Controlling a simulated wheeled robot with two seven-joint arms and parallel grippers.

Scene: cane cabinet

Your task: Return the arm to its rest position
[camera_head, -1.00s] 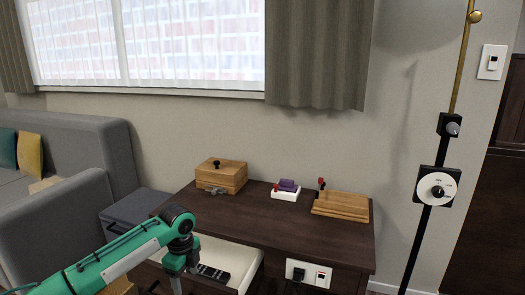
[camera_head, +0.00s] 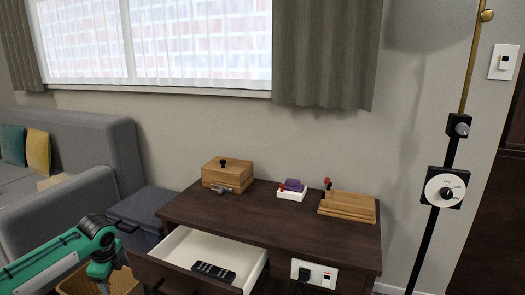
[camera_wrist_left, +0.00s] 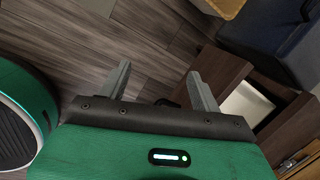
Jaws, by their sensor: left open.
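My left arm comes in from the left in the head view, with its green links bent downward at the lower left. My left gripper (camera_wrist_left: 160,85) shows in the left wrist view with its two grey fingers spread apart and nothing between them. It hangs over the wood floor, beside the dark cabinet (camera_wrist_left: 218,72). In the head view the gripper's fingertips are cut off by the lower edge. My right gripper is not in view.
The cabinet (camera_head: 265,222) has a drawer (camera_head: 186,242) pulled open with a black remote (camera_head: 213,271) inside. A grey sofa (camera_head: 85,160) stands left.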

